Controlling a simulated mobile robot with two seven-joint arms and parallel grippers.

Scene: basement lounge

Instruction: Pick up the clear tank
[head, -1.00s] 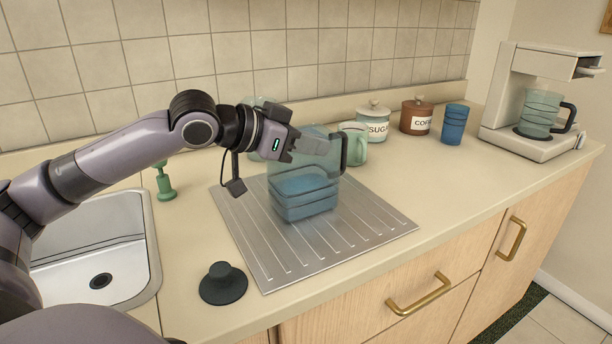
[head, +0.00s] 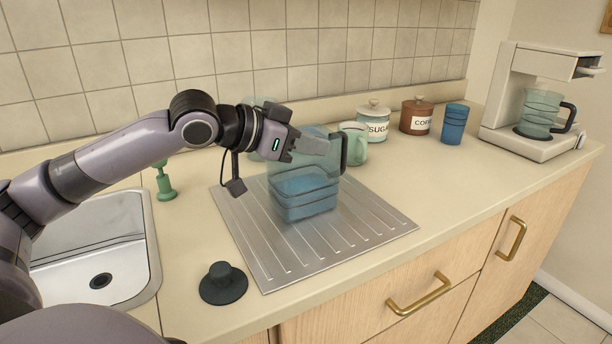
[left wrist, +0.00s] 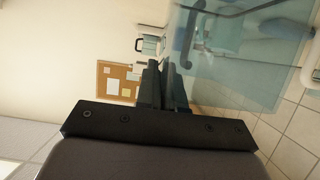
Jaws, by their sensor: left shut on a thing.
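The clear tank (head: 303,205) is a see-through, bluish box with a dark handle (head: 344,152) on its right side. It is upright over the ribbed metal drainboard; I cannot tell whether its base touches the board. My left gripper (head: 318,147) reaches in from the left and is shut on the tank's upper part. In the left wrist view, the fingers (left wrist: 168,84) are close together at the edge of the tank's clear wall (left wrist: 232,72). My right gripper is not in view.
The drainboard (head: 262,262) lies beside the sink (head: 130,285). A dark stopper (head: 222,283) is at the front. A green mug (head: 354,146), sugar jar (head: 375,122), coffee jar (head: 416,118) and blue cups (head: 454,124) stand behind. A coffee maker (head: 520,100) is far right. The counter's right front is clear.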

